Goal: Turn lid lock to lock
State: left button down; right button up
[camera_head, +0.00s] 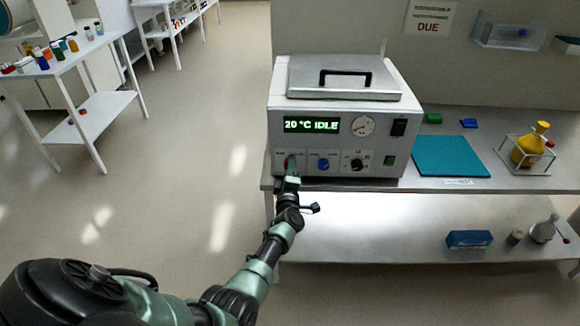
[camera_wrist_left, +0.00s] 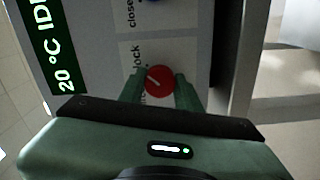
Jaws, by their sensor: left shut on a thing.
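The lid lock is a red knob (camera_wrist_left: 160,80) with a pale pointer mark, on the front panel of a white bath unit (camera_head: 268,130). In the left wrist view the word "lock" is readable beside it; other lettering is partly covered by a finger. My left gripper (camera_head: 290,168) is at the panel's lower left in the head view, its green fingers (camera_wrist_left: 158,88) on either side of the knob and shut on it. In the head view the gripper mostly hides the knob. The lid (camera_head: 345,78) with its black handle is down. My right gripper is not in view.
The display (camera_head: 311,125) reads "20 °C IDLE". A blue knob (camera_head: 323,164) and a black knob (camera_head: 357,164) sit to the right of the red one. The bench holds a teal mat (camera_head: 450,156) and a yellow flask (camera_head: 530,147) in a rack. Floor on the left is clear.

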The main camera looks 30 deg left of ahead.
pick_arm(q)
jog(key=shift+f+m, duration=0.1)
jog(key=shift+m, duration=0.2)
jog(key=c, duration=1)
grip_release()
jog(key=p+v, duration=0.1)
jog(key=v, duration=0.7)
jog(key=shift+w, duration=0.1)
